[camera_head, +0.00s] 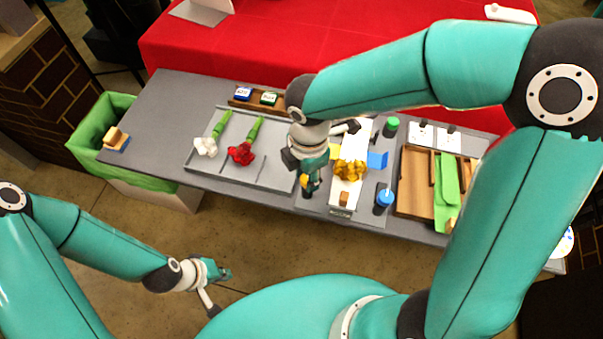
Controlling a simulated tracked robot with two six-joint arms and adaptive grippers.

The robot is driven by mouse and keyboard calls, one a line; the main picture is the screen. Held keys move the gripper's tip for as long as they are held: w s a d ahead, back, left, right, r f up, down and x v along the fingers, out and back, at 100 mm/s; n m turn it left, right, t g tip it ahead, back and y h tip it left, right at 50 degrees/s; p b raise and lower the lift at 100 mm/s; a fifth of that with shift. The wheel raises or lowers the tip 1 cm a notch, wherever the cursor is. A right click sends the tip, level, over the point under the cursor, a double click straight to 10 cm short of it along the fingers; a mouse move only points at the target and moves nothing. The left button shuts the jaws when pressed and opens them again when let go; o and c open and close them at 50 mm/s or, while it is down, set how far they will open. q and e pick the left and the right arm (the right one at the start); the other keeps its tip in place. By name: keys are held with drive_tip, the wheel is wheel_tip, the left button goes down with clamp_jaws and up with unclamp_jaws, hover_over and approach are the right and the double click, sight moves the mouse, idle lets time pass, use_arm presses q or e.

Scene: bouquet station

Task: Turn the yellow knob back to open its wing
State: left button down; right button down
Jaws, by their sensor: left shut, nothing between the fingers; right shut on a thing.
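My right gripper (308,190) reaches down at the left side of the white wrapping station. It is shut on what appears to be the yellow knob, of which only a small yellow bit (318,177) shows; the gripper hides the rest. A yellow wing (335,152) shows beside the gripper, at the left edge of the white station (364,130); its exact angle is unclear. A yellow flower bunch (349,170) lies on the station. My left gripper (222,273) is shut and empty, low over the floor, away from the table.
A blue wing (377,160), a blue knob (383,198) and a green knob (391,124) are right of the flowers. A grey tray (270,172) holds a white and a red flower. A wooden tray (414,180) stands right. A green-lined bin (92,130) stands left.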

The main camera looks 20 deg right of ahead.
drive_tip(key=shift+w+r, duration=0.1)
drive_tip(key=shift+w, duration=0.15)
drive_tip(key=c, duration=0.8)
unclamp_jaws()
drive_tip(key=shift+d, duration=0.1)
drive_tip(key=shift+s, duration=0.1)
wheel_tip(320, 180, up, 12)
